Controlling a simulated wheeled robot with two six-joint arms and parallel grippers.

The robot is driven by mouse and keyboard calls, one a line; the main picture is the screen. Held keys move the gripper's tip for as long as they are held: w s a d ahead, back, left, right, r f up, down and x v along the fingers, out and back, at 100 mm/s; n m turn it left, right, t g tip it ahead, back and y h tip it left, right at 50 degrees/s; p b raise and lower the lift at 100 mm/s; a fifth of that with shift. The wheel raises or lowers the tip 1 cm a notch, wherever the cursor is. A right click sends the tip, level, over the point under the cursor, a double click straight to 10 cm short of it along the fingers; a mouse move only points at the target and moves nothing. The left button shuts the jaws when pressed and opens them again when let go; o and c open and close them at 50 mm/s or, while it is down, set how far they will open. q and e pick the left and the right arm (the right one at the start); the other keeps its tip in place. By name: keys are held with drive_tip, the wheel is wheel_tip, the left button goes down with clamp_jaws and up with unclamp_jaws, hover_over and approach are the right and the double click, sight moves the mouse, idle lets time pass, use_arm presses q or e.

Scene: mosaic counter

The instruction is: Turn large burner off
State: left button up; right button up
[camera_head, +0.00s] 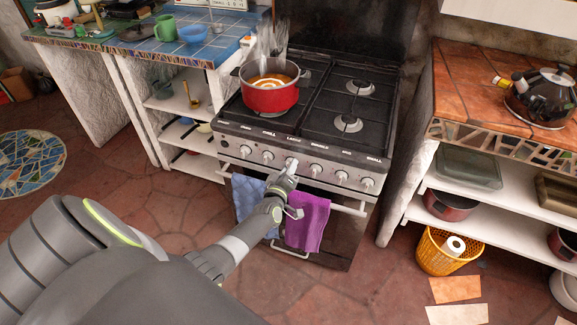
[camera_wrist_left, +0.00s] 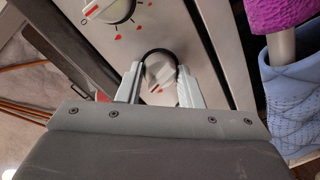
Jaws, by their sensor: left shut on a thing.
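The black stove (camera_head: 320,105) has a front panel with a row of several silver knobs under small labels. My left gripper (camera_head: 290,166) reaches the panel at the third knob from the left, under a label that seems to read "LARGE", and mostly covers it. In the left wrist view, the fingers of my left gripper (camera_wrist_left: 160,84) are on both sides of a round silver knob (camera_wrist_left: 160,70), shut on it. Red marks show on the panel around it. A red pot (camera_head: 270,97) of orange soup steams on the left front burner. My right gripper is not in view.
A neighbouring knob (camera_wrist_left: 110,9) is close by in the left wrist view. A blue towel (camera_head: 250,203) and a purple towel (camera_head: 307,220) hang on the oven handle below my arm. Tiled counters stand on both sides, with a kettle (camera_head: 541,98) on the right one.

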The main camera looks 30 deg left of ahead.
use_arm(q)
drive_tip(key=shift+m+p, duration=0.6)
drive_tip(key=shift+m, duration=1.2)
drive_tip(key=o, duration=1)
drive_tip(key=shift+s+d, duration=0.2)
drive_tip(key=shift+s, duration=0.3)
drive_tip(key=p+v, duration=0.1)
drive_tip(key=v, duration=1.5)
drive_tip(key=shift+s+d, duration=0.15)
